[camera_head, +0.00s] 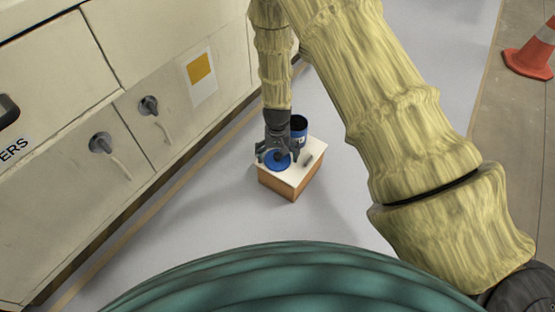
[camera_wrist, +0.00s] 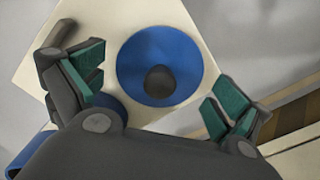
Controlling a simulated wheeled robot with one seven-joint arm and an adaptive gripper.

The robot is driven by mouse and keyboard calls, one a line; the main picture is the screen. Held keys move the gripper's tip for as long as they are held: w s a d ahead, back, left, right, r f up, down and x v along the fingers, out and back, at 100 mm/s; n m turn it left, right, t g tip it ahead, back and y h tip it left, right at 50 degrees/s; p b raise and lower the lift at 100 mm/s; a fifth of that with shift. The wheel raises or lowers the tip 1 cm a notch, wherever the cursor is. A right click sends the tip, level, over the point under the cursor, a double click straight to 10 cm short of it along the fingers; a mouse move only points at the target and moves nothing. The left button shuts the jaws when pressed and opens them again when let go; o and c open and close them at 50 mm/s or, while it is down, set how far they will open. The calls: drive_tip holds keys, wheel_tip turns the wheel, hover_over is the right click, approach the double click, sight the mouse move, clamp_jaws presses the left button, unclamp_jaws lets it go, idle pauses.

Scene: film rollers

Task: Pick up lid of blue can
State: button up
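The blue lid (camera_wrist: 136,69) is a round disc with a dark round knob (camera_wrist: 160,80) at its centre. It lies flat on a white-topped box (camera_head: 264,179), also seen in the head view (camera_head: 279,163). The blue can (camera_head: 299,138), dark and open at its top, stands behind the lid and to its right. My gripper (camera_head: 274,152) is over the lid, its fingers pointing down. In the wrist view my gripper (camera_wrist: 157,82) is open, its green-padded fingers on either side of the lid with clear gaps. Contact height cannot be told.
A small dark object (camera_head: 309,158) lies on the box top, right of the lid. Beige cabinets (camera_head: 150,110) with handles run along the left. An orange cone (camera_head: 532,57) stands at the far right. The grey floor (camera_head: 352,200) around the box is clear.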

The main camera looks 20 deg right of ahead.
drive_tip(key=c, duration=1.3)
drive_tip(key=shift+s, duration=0.1)
drive_tip(key=shift+c, duration=0.5)
drive_tip(key=shift+s, duration=0.1)
